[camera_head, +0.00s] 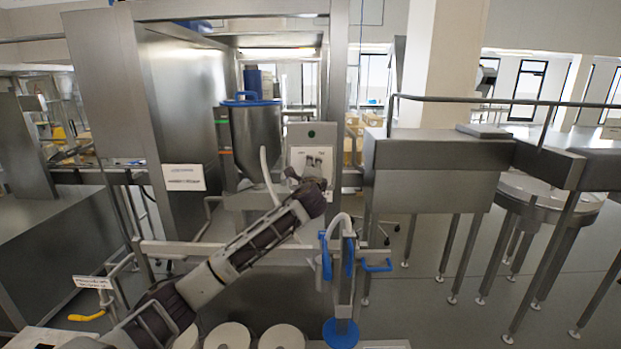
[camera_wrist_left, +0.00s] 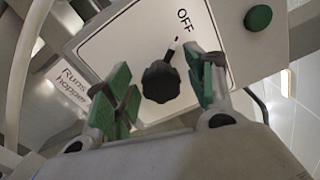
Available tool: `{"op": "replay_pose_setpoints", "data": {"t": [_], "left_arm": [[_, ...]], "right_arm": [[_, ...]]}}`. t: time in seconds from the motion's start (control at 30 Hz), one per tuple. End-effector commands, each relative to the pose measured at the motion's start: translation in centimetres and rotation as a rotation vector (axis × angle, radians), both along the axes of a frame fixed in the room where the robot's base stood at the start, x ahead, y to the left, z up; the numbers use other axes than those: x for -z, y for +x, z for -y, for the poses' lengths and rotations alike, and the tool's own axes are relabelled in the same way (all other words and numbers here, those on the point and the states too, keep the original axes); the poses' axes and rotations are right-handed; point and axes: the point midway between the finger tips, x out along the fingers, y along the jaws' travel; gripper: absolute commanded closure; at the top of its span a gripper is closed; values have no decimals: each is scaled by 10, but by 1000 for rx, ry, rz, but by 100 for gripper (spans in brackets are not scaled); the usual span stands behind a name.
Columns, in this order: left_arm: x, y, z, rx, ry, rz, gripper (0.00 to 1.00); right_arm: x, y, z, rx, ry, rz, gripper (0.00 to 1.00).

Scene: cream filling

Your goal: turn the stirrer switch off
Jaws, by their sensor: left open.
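The stirrer switch is a black rotary knob (camera_wrist_left: 161,84) on a white plate, which also shows in the head view (camera_head: 298,155). My left gripper (camera_wrist_left: 164,79) is open at the knob, one green-padded finger on each side. Gaps show between the pads and the knob, so it is not clasped. In the head view my left gripper (camera_head: 317,165) is in front of the control panel and hides the knob. My right gripper is not in view.
A green button (camera_head: 311,134) is above the plate and also shows in the wrist view (camera_wrist_left: 258,18). A hopper with a blue lid (camera_head: 250,102) stands left of the panel. A blue-handled hose assembly (camera_head: 341,265) is below. A steel rail crosses behind my arm.

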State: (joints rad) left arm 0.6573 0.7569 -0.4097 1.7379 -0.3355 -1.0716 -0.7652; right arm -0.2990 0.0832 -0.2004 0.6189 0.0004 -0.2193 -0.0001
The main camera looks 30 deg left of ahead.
Motion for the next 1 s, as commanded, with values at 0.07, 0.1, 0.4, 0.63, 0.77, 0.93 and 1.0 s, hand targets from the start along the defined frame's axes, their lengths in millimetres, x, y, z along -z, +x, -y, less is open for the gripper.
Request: {"op": "replay_pose_setpoints", "data": {"t": [0.07,0.1,0.4,0.63,0.77,0.93,1.0], "left_arm": [[0,-2,2,1,0,1,45],[0,-4,3,1,0,1,45],[0,-25,16,1,1,-1,45],[0,-46,28,1,1,0,45],[0,-57,35,1,1,-1,45],[1,-73,45,2,0,0,45],[1,-80,49,1,-1,-1,45]], "right_arm": [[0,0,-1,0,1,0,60],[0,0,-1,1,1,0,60],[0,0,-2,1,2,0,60],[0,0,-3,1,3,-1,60],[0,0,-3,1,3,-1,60],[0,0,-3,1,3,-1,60],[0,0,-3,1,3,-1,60]]}}
